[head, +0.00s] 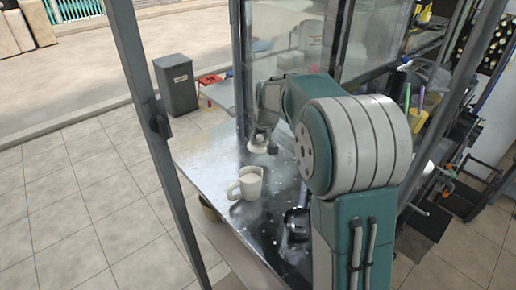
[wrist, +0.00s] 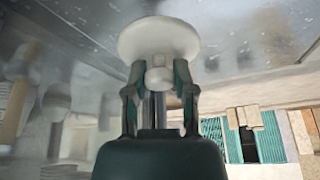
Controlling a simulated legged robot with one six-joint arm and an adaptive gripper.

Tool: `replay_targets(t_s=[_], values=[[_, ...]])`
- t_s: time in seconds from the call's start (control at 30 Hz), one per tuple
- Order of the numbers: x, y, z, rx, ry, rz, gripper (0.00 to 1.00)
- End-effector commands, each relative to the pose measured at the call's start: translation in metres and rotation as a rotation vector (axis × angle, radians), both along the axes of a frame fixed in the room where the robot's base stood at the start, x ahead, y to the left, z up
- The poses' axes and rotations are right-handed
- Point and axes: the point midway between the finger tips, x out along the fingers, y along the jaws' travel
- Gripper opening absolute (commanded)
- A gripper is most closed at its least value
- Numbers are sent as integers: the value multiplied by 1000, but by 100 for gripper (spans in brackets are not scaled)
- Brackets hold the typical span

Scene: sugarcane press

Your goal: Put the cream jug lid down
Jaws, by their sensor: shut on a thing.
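The cream jug (head: 246,187) stands upright on the metal table (head: 215,160) in the head view, its handle toward the left and its top uncovered. The cream jug lid (head: 258,144) is farther back, under my gripper (head: 268,135). In the wrist view my gripper (wrist: 160,88) is shut on the knob of the lid (wrist: 158,38), a pale round disc beyond the fingertips. The lid is close to the shiny table surface; I cannot tell whether it touches it. The lid is apart from the jug.
A dark metal pot (head: 297,222) stands on the table to the right of and nearer than the jug. Glass panels (head: 290,45) rise behind the table. A grey bin (head: 176,84) stands on the tiled floor beyond. The table's left part is clear.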

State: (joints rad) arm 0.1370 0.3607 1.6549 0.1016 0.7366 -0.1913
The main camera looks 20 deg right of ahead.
Motion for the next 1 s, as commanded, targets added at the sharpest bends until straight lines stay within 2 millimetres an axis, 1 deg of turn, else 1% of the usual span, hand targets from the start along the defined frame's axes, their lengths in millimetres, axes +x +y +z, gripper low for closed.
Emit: replay_targets(t_s=[0.03,0.3,0.4,0.5,0.8,0.83,0.87,0.9,1.0], values=[[5,0,-8,1,3,0,0],[20,-2,-26,0,1,0,0],[19,-2,-42,1,3,0,0],[19,-2,-53,0,1,0,0],[19,-2,-55,0,-1,0,0],[19,-2,-55,0,-1,0,38],[19,-2,-55,0,-1,0,52],[19,-2,-55,0,-1,0,68],[19,-2,-55,0,-1,0,68]])
